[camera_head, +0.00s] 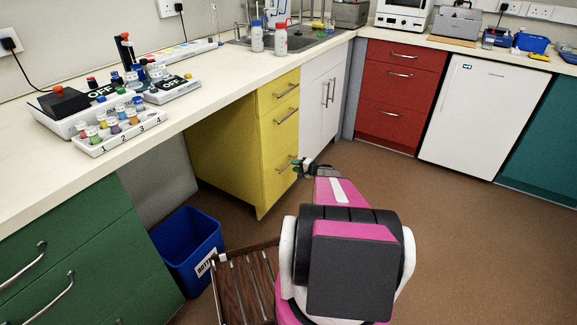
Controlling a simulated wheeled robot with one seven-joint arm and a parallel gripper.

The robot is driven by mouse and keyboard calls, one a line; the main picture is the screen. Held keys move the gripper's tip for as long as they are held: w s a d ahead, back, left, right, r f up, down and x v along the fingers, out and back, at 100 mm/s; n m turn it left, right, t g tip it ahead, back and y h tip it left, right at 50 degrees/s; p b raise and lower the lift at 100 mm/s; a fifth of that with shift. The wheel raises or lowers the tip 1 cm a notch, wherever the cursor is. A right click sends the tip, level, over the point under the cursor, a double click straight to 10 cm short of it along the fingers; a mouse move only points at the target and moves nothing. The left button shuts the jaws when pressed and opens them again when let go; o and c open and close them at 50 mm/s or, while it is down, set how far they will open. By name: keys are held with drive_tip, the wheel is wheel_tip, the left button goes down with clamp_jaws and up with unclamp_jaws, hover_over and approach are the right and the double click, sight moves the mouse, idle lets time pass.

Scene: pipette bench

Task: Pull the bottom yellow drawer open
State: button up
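The yellow drawer unit (220,165) stands under the bench, left of the white cupboard. Its bottom drawer (272,185) has a tall front that looks flush with the drawers above. A silver bar handle (286,164) sits near the top of that front. My gripper (300,165) is at the right end of this handle, at about its height. It is small here, and I cannot tell whether the fingers touch or surround the handle, or how far apart they are. My pink and black arm hides the floor to the right of the unit.
Brown floor (440,230) is clear on the right. Sample racks (122,132) stand on the bench.

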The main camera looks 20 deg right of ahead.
sight(289, 163)
drive_tip(key=shift+x, duration=2.45)
clamp_jaws()
